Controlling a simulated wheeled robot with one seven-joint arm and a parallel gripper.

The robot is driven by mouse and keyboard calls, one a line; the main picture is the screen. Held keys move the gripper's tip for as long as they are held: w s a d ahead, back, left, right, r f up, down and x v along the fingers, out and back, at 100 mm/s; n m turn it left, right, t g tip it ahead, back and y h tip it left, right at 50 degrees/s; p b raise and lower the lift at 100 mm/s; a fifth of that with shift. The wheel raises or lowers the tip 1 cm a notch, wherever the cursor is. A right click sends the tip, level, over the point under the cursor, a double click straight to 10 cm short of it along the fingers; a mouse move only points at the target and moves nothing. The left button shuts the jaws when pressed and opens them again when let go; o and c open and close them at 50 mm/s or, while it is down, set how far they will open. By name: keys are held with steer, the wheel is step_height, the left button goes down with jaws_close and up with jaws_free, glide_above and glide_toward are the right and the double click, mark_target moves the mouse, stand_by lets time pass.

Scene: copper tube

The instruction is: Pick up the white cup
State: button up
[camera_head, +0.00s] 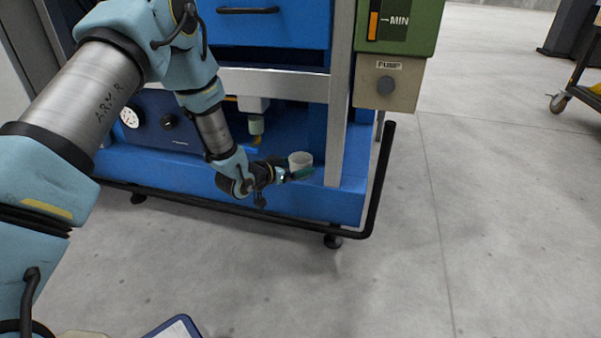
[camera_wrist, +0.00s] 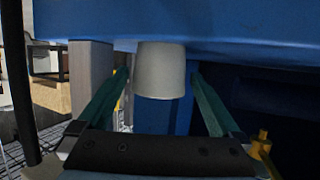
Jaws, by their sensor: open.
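The white cup (camera_head: 300,159) stands upright on the low blue ledge of the machine, close to the grey upright post. My gripper (camera_head: 298,173) is at the cup, low over the ledge. In the wrist view, which looks upside down, the cup (camera_wrist: 161,70) is between the two green fingers of my gripper (camera_wrist: 160,80). The fingers are open, with a visible gap on each side of the cup. In the head view the fingers hide the lower part of the cup.
The blue ledge (camera_head: 245,200) has a black rail (camera_head: 230,210) along its front. A grey post (camera_head: 339,110) rises just right of the cup. Open floor lies to the right.

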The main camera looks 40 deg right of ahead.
mark_target(297, 161)
steer(key=shift+b+x, duration=0.35)
steer(key=shift+x, duration=1.1)
steer(key=shift+c, duration=0.2)
steer(key=c, duration=1.2)
